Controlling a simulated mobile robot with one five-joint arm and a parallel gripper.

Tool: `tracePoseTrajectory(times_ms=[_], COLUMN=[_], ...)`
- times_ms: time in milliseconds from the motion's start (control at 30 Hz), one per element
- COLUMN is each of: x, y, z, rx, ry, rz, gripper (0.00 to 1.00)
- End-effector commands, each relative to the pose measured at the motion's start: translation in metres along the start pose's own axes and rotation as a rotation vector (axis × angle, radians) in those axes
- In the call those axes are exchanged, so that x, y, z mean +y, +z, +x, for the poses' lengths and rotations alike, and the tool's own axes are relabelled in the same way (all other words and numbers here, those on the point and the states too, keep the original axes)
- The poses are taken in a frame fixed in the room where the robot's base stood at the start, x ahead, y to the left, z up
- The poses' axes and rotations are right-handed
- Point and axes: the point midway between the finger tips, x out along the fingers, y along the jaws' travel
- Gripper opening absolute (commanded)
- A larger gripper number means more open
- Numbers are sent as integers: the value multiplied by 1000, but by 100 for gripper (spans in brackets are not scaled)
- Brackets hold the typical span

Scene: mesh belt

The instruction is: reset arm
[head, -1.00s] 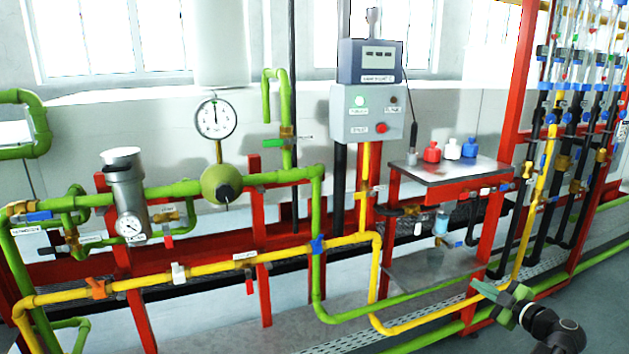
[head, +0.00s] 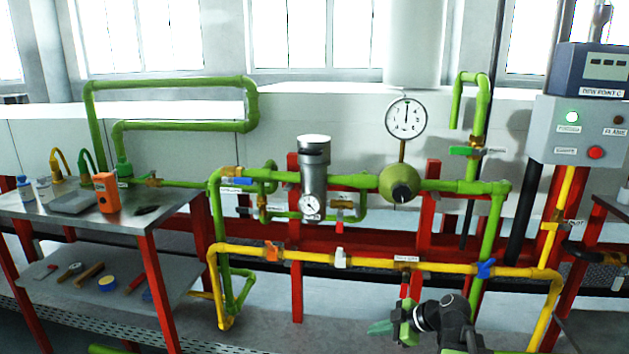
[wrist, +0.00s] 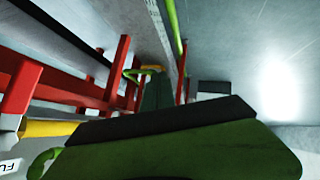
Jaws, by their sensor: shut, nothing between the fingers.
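My gripper (head: 388,327) shows at the bottom of the head view, right of centre. Its green fingers are together with nothing between them, and they point left. It is in front of the lower pipework, below the yellow pipe (head: 440,268), and appears apart from it. In the wrist view, the green and black gripper parts (wrist: 170,145) fill the lower middle, with red frame posts (wrist: 22,85) on the left.
Pipes with valves and a round gauge (head: 406,118) run across a red frame. A metal table (head: 165,212) with an orange meter (head: 106,193) stands at left. A grey control box (head: 580,132) is at right. Pale floor (head: 350,318) lies open left of the gripper.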

Motion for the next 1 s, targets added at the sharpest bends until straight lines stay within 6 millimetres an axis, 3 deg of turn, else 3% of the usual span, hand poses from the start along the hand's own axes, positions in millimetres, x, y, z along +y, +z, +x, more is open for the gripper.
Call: tracePoseTrajectory(times_ms=[33, 133, 200, 300, 500, 700, 800, 1000], x=[-23, -65, -92, -112, -120, -122, -119, -98], y=[-21, -42, -48, -40, 3, 27, 19, -25], z=[27, 64, 80, 83, 55, 33, 24, -18], rx=[-38, -170, -291, -461, -736, -885, -890, -888], ry=[-78, -196, -240, -231, -60, 157, 227, 222], rz=[27, 140, 246, 415, 799, 1153, 1307, 1297], gripper=[0, 0, 0, 0, 0, 0, 0, 0])
